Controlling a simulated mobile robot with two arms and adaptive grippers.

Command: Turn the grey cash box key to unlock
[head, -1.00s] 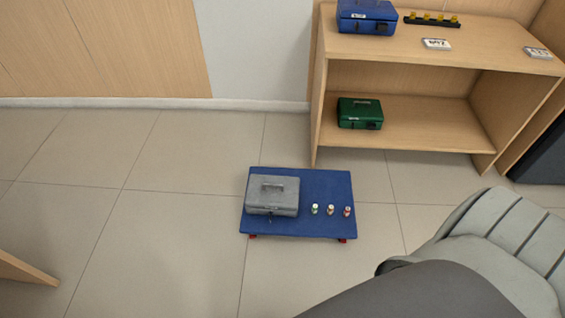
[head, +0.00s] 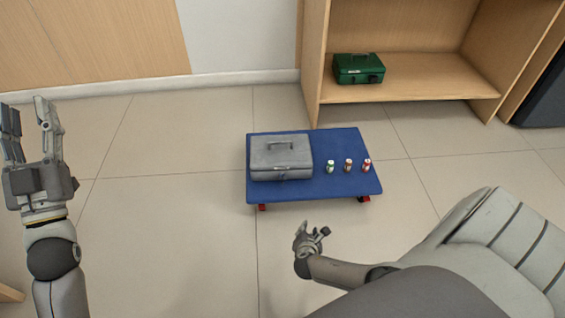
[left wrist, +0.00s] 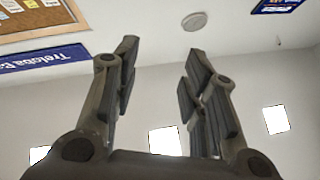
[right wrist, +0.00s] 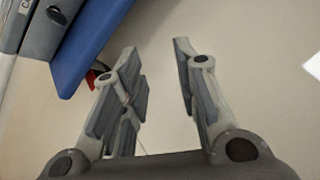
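The grey cash box (head: 281,157) sits closed on the left part of a low blue wheeled platform (head: 318,190), its handle on top. It also shows at the top left of the right wrist view (right wrist: 44,38), with a dark round lock on its face. I cannot make out the key now. My right gripper (head: 312,238) is in front of the platform's near edge, apart from the box. In the right wrist view it is open and empty (right wrist: 155,62). My left gripper (head: 28,122) is raised at the far left, open and empty, pointing up.
Several small bottles (head: 348,165) stand on the platform right of the box. A wooden shelf (head: 410,90) behind holds a green cash box (head: 358,68). The tiled floor (head: 170,220) left of the platform is clear.

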